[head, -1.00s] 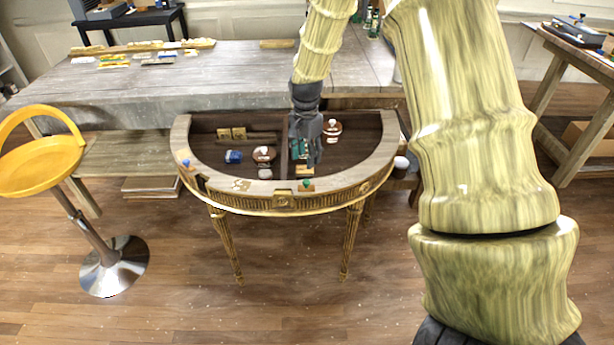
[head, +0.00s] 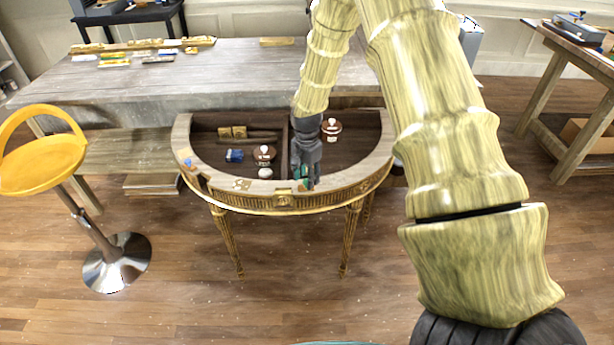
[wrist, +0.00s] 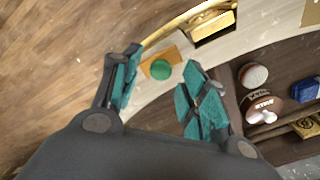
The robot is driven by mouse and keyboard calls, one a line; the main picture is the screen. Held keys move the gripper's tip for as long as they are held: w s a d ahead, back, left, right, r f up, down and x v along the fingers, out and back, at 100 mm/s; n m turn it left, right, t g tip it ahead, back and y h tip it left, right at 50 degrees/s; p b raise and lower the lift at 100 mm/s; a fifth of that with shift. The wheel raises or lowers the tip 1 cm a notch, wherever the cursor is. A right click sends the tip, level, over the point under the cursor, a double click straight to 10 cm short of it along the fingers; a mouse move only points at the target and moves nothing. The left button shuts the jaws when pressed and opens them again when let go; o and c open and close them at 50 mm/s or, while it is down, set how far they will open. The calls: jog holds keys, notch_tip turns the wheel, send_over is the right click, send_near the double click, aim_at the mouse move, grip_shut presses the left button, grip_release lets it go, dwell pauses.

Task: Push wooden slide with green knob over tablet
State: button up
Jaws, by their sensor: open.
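The wooden slide (wrist: 158,68) lies on the console's pale rim in the wrist view, with a round green knob (wrist: 161,69) on it. A raised gilt block (wrist: 213,27), apparently the tablet, sits at the front edge beyond the slide; it also shows in the head view (head: 284,199). My gripper (wrist: 157,82) is open, with a teal-padded finger on either side of the knob. I cannot tell whether either finger touches the knob. In the head view my gripper (head: 307,182) is low over the front rim and largely hides the slide.
The half-round gilt console (head: 364,186) has a dark, divided recess with white-knobbed brown lids (head: 331,128) and a blue item (head: 235,155). A blue knob (head: 188,163) stands on its left rim. A yellow stool (head: 40,165) is at left. Floor in front is clear.

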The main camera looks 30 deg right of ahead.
jog(key=shift+f, duration=0.55)
grip_shut()
send_over(286, 190)
jog(key=shift+s+a+b, duration=0.1)
jog(key=shift+s+b, duration=0.25)
grip_release()
jog(key=shift+a, duration=0.15)
jog(key=shift+r, duration=0.15)
notch_tip(286, 190, up, 12)
dwell(0.6)
